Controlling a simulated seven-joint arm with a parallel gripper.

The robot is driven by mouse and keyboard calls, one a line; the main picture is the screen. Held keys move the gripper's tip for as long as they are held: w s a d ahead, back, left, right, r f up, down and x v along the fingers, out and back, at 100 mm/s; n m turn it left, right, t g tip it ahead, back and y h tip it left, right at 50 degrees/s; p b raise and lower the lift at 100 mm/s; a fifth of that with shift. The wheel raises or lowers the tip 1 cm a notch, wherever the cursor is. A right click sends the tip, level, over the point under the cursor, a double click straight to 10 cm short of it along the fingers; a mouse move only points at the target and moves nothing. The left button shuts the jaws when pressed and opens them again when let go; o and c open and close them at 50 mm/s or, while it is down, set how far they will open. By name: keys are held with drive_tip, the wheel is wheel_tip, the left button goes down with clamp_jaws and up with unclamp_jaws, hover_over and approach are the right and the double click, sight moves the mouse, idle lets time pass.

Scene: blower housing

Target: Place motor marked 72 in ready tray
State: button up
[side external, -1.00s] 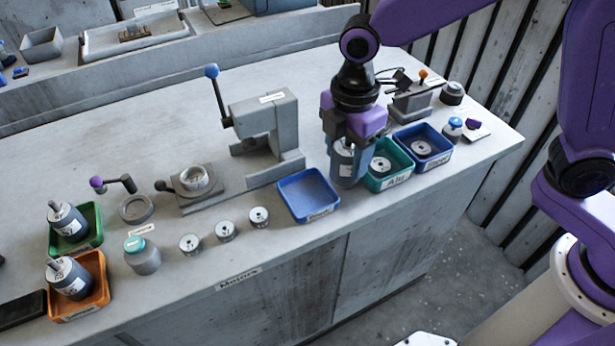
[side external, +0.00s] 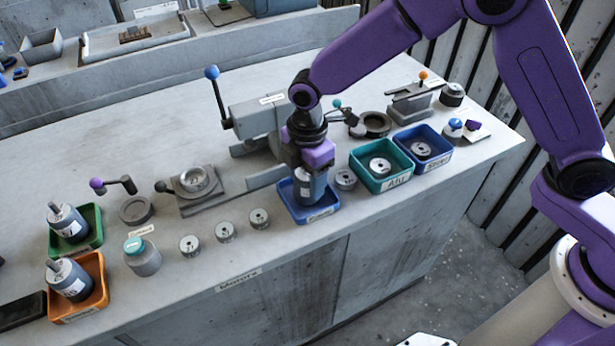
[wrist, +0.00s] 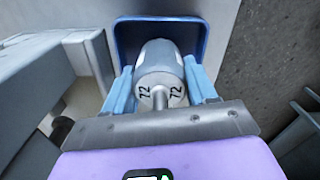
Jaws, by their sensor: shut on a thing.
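The motor marked 72 (wrist: 161,76) is a grey cylinder with a shaft, and "72" shows twice on its end face in the wrist view. My gripper (side external: 309,188) is shut on it, with a pale blue finger on each side (wrist: 161,92). In the side view the motor (side external: 310,187) is upright over the blue tray (side external: 331,211), whose front label is too small to read surely. The tray also shows behind the motor in the wrist view (wrist: 161,25). I cannot tell whether the motor's lower end touches the tray floor.
A grey press (side external: 262,120) stands close behind and left of the tray. A small disc (side external: 345,180) and the teal tray marked Alu (side external: 362,178) are to the right. Several small discs (side external: 259,218) lie left. Motors sit in green (side external: 95,238) and orange (side external: 100,295) trays.

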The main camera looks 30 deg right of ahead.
drive_tip(key=shift+f, duration=0.3)
drive_tip(key=shift+f, duration=0.1)
drive_tip(key=o, duration=1.4)
drive_tip(key=shift+o, duration=0.2)
wheel_tip(320, 180, up, 12)
drive_tip(key=shift+r, duration=0.1)
drive_tip(key=s+d+m, duration=0.7)
drive_tip(key=s+d, duration=1.8)
drive_tip(key=s, duration=0.1)
drive_tip(key=shift+d+r+m, duration=0.25)
drive_tip(key=shift+d+m, duration=0.05)
drive_tip(key=shift+d, duration=0.05)
